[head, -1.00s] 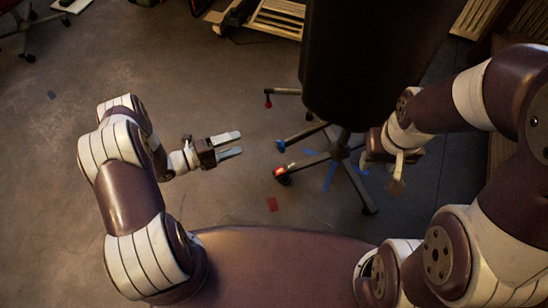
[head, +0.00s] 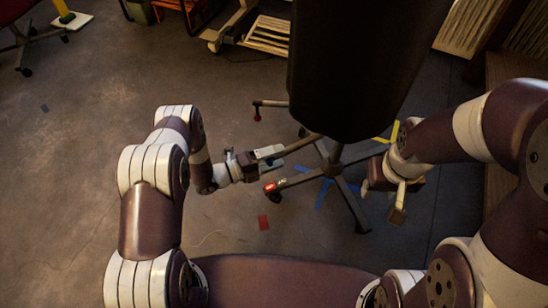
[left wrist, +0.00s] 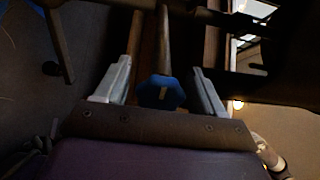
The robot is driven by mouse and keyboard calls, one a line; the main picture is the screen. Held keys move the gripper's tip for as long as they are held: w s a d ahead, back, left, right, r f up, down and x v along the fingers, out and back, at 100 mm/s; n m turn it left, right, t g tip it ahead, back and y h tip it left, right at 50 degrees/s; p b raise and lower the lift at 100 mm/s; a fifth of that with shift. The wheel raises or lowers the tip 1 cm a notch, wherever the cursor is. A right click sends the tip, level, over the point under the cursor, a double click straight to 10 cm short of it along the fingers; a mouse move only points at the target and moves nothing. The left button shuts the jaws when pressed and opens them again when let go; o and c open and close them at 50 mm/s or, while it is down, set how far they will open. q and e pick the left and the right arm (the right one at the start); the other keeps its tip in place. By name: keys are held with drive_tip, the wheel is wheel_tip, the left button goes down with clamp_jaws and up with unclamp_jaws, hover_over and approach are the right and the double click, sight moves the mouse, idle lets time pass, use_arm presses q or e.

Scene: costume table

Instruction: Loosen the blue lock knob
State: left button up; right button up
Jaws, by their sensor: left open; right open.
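The blue lock knob (left wrist: 161,92) shows in the left wrist view, between the two open fingers of my left gripper (left wrist: 155,85), with a visible gap on each side. A thin rod runs up behind it. In the head view my left gripper (head: 272,157) is at a leg of the stand (head: 334,165) under a large dark body (head: 360,70). The knob is not visible there; my gripper seems to hide it. My right gripper (head: 382,199) is open and empty, right of the stand, pointing down.
Blue tape (head: 322,191), yellow tape (head: 393,132) and a red patch (head: 263,222) mark the floor.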

use_arm(q)
drive_tip(key=c, duration=1)
drive_tip(key=shift+c, duration=0.2)
